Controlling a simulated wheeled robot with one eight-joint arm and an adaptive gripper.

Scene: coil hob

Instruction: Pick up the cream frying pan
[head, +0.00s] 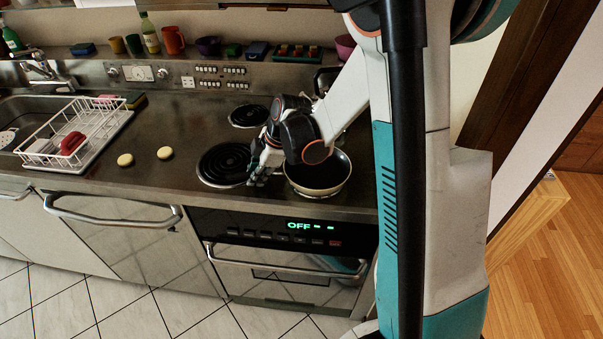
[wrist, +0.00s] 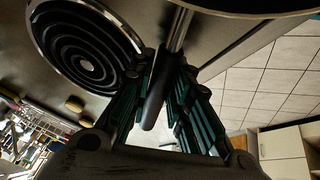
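The cream frying pan (head: 328,191) sits at the right front of the hob in the head view, with a cream outside and a dark inside. In the wrist view only part of its rim (wrist: 240,14) shows at the top. Its handle, a metal shank with a black grip (wrist: 160,88), runs down between my fingers. My gripper (head: 258,180) is left of the pan, low over the hob's front. In the wrist view my gripper (wrist: 167,66) has one finger on each side of the handle, with a small gap on the right. The handle is hidden in the head view.
A black coil burner (head: 222,165) lies just left of my gripper, and another (head: 248,116) is behind. Two yellow round things (head: 165,153) and a white dish rack (head: 72,130) are further left. The oven front (head: 285,258) is below the counter edge.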

